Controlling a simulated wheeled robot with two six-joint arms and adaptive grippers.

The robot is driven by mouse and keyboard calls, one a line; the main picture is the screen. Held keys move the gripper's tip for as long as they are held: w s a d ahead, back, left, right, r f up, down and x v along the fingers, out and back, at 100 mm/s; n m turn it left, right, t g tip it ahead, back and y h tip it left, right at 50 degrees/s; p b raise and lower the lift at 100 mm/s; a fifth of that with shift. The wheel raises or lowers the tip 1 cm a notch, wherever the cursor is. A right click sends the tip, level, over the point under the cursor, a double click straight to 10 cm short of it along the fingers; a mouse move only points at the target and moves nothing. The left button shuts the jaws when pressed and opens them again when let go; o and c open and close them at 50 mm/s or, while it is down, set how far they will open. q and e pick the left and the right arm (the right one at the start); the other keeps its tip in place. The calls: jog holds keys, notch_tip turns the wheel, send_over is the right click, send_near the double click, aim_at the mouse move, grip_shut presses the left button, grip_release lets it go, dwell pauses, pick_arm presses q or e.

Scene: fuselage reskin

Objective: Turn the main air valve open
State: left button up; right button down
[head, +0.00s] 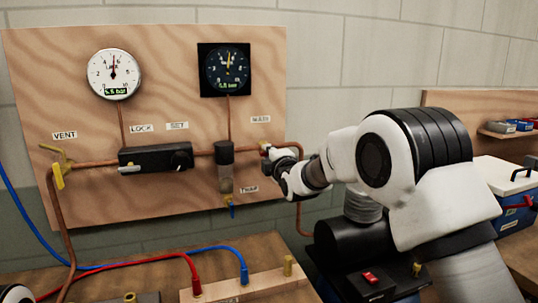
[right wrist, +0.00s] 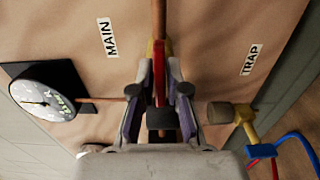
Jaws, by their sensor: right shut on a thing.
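The main air valve sits on the copper pipe at the right of the wooden panel, below the MAIN label (right wrist: 107,38). Its red lever (right wrist: 159,82) shows between my fingers in the right wrist view, and there it looks in line with the pipe. A yellow part of the valve (right wrist: 150,48) shows behind the fingers. My right gripper (head: 270,153) reaches the valve from the right in the head view; in the right wrist view its fingers (right wrist: 160,88) are shut on the lever. The gripper hides much of the valve body. My left gripper is out of view.
The panel (head: 70,200) carries a white gauge (head: 114,73), a black gauge (head: 224,69), a black lock unit (head: 156,158), a filter (head: 225,165) and a yellow vent valve (head: 58,175). Red (head: 150,256) and blue (head: 200,249) hoses cross the bench below. A blue box (head: 515,215) stands right.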

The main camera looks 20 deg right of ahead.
jog(key=shift+f, duration=0.1)
jog(key=c, duration=1.2)
grip_release()
jog(key=shift+c, duration=0.2)
jog(key=s, duration=1.2)
jog(key=shift+d, duration=0.15)
